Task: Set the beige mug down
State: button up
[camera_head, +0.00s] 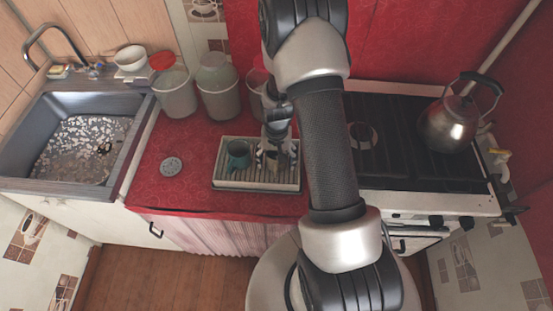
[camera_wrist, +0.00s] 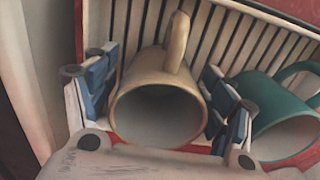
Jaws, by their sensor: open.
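The beige mug (camera_wrist: 150,82) is between the two blue-padded fingers of my gripper (camera_wrist: 160,90) in the wrist view, its open mouth towards the camera and its handle at the far side. The gripper is open, with a finger on either side of the mug. The mug appears to stand on the slatted dish rack (camera_head: 228,183). In the head view my gripper (camera_head: 275,157) is over the right part of the rack and mostly hides the mug. A teal mug (camera_head: 238,155) stands on the rack to the left; it also shows in the wrist view (camera_wrist: 262,112).
Several canisters (camera_head: 174,93) stand behind the rack on the red counter (camera_head: 195,190). A round grey drain disc (camera_head: 171,166) lies to the left. The sink (camera_head: 75,140) is at far left. The stove (camera_head: 400,125) with a metal kettle (camera_head: 447,123) is at right.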

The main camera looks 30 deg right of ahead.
jog(key=a+r+n+t+p, duration=0.1)
jog(key=a+r+p, duration=0.2)
jog(key=r, duration=1.9)
jog(key=s+a+r+n+t, duration=0.1)
jog(key=s+a+r+n, duration=0.2)
jog(key=s+r, duration=0.5)
jog(key=s+a+r+n+t, duration=0.2)
jog(key=s+a+r, duration=0.4)
jog(key=s+r, duration=0.3)
jog(key=shift+s+a+r+n+t, duration=0.15)
jog(key=shift+s+n+t, duration=0.2)
jog(key=shift+s, duration=0.65)
jog(key=shift+f, duration=0.25)
